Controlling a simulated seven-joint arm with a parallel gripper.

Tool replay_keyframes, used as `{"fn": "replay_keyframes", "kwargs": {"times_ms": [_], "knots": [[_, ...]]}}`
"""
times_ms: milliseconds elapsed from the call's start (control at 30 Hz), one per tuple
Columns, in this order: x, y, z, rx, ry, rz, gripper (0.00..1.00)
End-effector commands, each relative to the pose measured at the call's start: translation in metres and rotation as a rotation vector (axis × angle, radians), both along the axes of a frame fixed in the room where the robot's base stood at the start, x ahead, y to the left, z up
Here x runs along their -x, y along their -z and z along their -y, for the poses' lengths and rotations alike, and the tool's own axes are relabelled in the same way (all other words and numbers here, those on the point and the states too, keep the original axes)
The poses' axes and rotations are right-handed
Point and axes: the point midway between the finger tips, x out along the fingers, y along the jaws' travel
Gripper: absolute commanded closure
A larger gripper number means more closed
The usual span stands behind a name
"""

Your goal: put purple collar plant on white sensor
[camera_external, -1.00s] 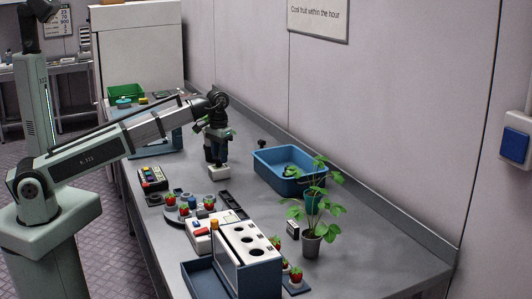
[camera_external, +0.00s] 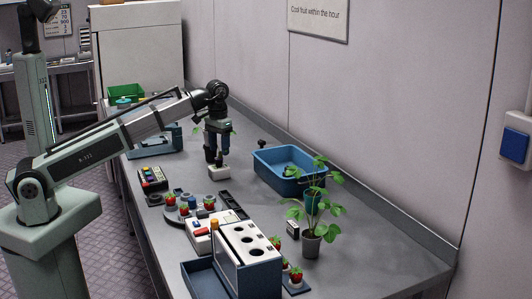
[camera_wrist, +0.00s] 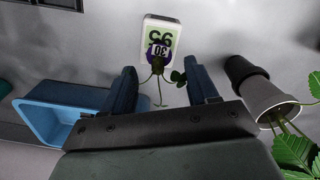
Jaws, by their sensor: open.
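The white sensor (camera_external: 219,174) sits on the bench below my gripper (camera_external: 217,153). In the wrist view the sensor (camera_wrist: 147,24) shows a green display with dark digits. The purple collar (camera_wrist: 160,53), tagged 30, appears on the sensor, partly covering its display. Thin stems and a small green leaf (camera_wrist: 178,77) extend from the collar toward my gripper (camera_wrist: 163,86). My fingers are apart on either side of the stems, with a visible gap to each. The plant is mostly hidden by the fingers in the external view.
A blue tub (camera_external: 290,172) stands right of the sensor. A leafy potted plant (camera_external: 311,244) and a white rack with holes (camera_external: 248,252) stand nearer the camera. Bench right of the potted plant is clear.

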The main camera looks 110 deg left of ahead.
Motion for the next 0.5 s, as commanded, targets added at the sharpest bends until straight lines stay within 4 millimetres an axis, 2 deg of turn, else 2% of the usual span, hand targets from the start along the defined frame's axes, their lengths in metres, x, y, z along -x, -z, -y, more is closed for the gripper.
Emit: {"fn": "replay_keyframes", "kwargs": {"times_ms": [200,500], "knots": [[-0.001,-0.029,-0.001,-0.001,0.000,0.001,0.41],[0.000,-0.042,0.000,0.000,0.000,0.000,0.41]]}}
